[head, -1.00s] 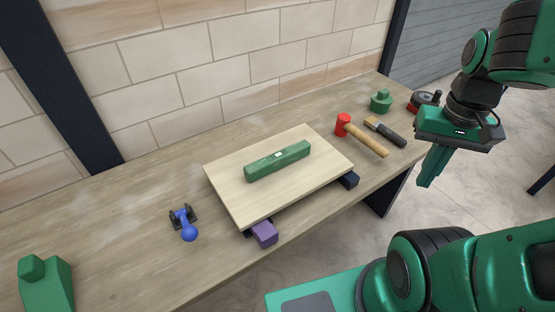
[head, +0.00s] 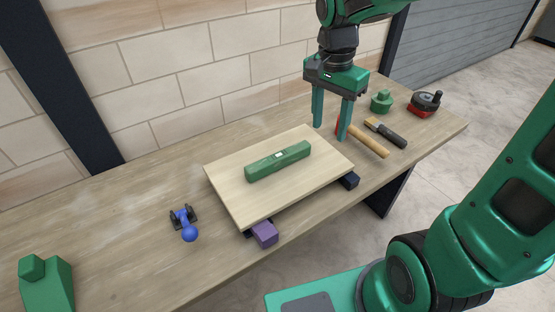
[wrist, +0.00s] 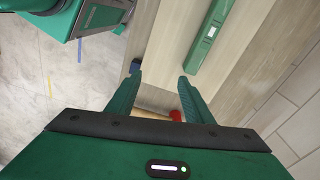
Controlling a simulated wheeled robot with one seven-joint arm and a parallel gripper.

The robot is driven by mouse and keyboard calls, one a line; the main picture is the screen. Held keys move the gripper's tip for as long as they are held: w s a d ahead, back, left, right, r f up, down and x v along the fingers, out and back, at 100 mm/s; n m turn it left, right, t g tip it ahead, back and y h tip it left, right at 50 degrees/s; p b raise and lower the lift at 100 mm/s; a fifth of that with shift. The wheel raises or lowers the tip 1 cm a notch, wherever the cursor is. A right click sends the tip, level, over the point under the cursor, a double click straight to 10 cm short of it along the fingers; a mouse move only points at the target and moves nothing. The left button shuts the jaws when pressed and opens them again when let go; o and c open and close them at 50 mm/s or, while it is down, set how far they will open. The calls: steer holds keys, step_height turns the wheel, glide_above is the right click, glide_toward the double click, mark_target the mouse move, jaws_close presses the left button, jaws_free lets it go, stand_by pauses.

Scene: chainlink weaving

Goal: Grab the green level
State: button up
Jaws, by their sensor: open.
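The green level (head: 270,163) lies flat on a pale wooden board (head: 233,197), with a small light window at its middle. In the wrist view the level (wrist: 204,55) shows at the top, beyond my fingers and to the right. My gripper (head: 329,133) is open and empty, fingers pointing down, to the right of the level near the board's right end. In the wrist view its two fingers (wrist: 160,88) are apart with nothing between them. The gripper is apart from the level.
A brush (head: 388,134), a green object (head: 381,102) and a red-black tool (head: 425,104) are further right. A purple block (head: 264,234) sits under the board's front edge. A blue-ended clamp (head: 186,223) is left.

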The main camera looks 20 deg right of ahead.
steer(key=m, duration=0.2)
glide_above(279, 155)
steer(key=f, duration=0.1)
steer(key=shift+y, duration=0.4)
steer(key=shift+f, duration=5.35)
jaws_close()
